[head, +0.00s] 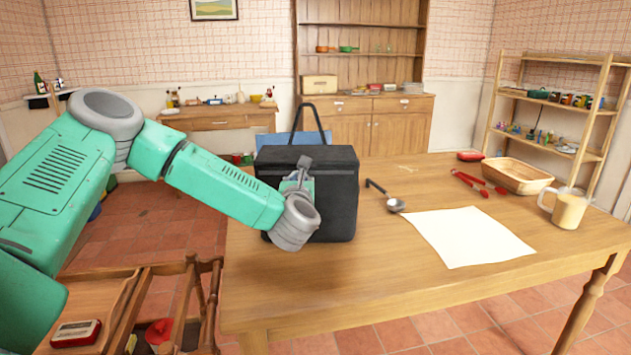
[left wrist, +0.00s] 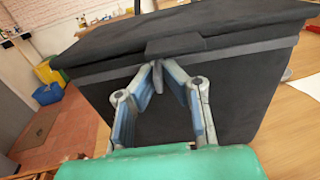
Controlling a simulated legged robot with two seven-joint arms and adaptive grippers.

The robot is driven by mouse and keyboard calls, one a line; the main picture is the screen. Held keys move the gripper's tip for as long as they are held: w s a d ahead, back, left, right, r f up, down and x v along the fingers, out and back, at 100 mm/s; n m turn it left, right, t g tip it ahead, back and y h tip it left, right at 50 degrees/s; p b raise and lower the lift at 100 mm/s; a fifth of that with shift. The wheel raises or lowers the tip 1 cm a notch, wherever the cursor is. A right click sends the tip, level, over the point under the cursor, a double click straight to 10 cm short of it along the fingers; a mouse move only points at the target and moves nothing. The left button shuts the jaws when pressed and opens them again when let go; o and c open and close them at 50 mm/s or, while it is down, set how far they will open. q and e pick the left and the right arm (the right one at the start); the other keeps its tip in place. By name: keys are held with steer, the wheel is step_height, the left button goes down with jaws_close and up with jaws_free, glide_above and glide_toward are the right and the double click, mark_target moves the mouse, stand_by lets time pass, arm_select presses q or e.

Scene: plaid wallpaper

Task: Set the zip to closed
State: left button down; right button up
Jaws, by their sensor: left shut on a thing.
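A black box-shaped bag (head: 335,195) with a flat lid stands upright near the left end of the wooden table; it fills much of the left wrist view (left wrist: 235,85). A grey zip band (left wrist: 245,47) runs under the lid edge, with a dark block (left wrist: 175,45) at its middle. My left gripper (head: 303,170) is at the near face of the bag. In the left wrist view its fingertips (left wrist: 157,70) are shut on the small grey zip pull (left wrist: 160,82) hanging below the block. The fingers and arm hide part of the bag's front. My right gripper is out of view.
The front of the table is clear. A wooden cart (head: 110,300) stands at the lower left.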

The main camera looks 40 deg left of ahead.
arm_select(q)
steer(key=s+a, duration=0.1)
steer(key=a, duration=0.1)
steer(key=s+a, duration=0.2)
steer(key=a, duration=0.1)
steer(key=s+a, duration=0.2)
steer(key=shift+s+a, duration=0.2)
steer(key=shift+s, duration=0.05)
steer(key=shift+f, duration=0.1)
steer(key=shift+d, duration=0.1)
steer(key=c, duration=1.7)
jaws_free()
glide_toward(262, 176)
steer(key=v, duration=0.4)
steer(key=shift+d, duration=0.1)
